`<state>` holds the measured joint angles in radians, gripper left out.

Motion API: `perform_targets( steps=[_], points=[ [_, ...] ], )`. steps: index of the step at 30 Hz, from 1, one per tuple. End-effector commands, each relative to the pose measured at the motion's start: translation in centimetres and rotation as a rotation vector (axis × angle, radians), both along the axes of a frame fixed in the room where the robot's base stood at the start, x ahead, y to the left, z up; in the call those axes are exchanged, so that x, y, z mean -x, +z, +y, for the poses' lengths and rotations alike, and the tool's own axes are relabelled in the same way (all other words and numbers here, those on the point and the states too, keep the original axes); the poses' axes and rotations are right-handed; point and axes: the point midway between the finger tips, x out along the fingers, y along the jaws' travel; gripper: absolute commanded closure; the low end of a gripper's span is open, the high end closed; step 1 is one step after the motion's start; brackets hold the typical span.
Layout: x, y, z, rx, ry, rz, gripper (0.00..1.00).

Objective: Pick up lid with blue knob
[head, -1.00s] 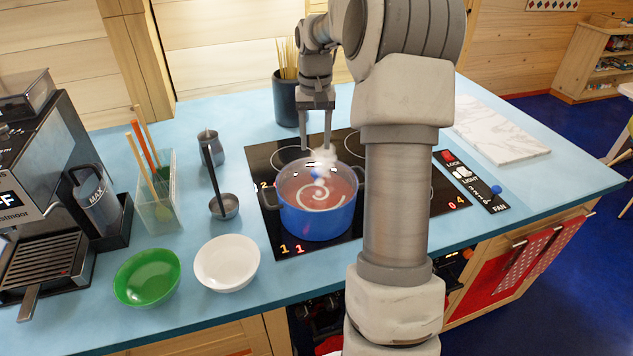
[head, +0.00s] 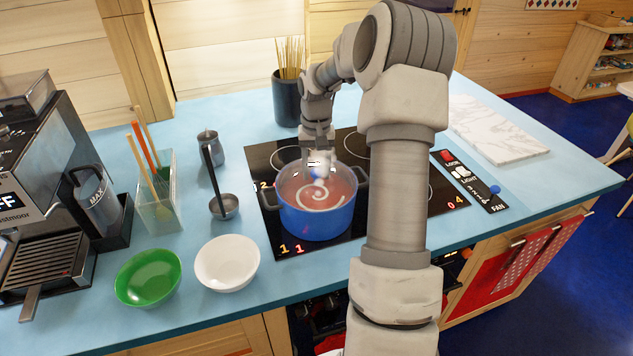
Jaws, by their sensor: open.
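The blue pot (head: 318,220) stands on the front left of the cooktop, with red content and a pale swirl showing in it. A small blue knob (head: 318,174) shows above the pot's middle. The lid around it looks clear, and its rim is hard to tell from the pot's rim. My gripper (head: 318,164) is open, pointing down right over the knob. Its fingertips are hard to make out against whitish steam, so I cannot tell whether they touch the knob.
A white bowl (head: 227,263), a green bowl (head: 148,278) and a ladle (head: 223,206) stand left of the cooktop (head: 270,220). A dark holder of sticks (head: 287,103) stands behind. A marble board (head: 499,129) lies at right. My arm hides part of the cooktop.

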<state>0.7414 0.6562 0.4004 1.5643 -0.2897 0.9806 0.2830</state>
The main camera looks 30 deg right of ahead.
Motion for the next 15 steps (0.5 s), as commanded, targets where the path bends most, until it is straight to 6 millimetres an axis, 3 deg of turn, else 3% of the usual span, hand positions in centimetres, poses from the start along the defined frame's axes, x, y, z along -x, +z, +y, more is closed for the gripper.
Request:
perform_targets(
  steps=[2, 9, 15],
  points=[
    [0.00, 0.03, -0.01, 0.000, 0.000, 0.000, 0.56],
    [0.00, 0.06, -0.02, 0.000, 0.000, 0.000, 0.99],
    [-0.01, 0.07, -0.03, 0.001, 0.000, -0.001, 1.00]
  ],
)
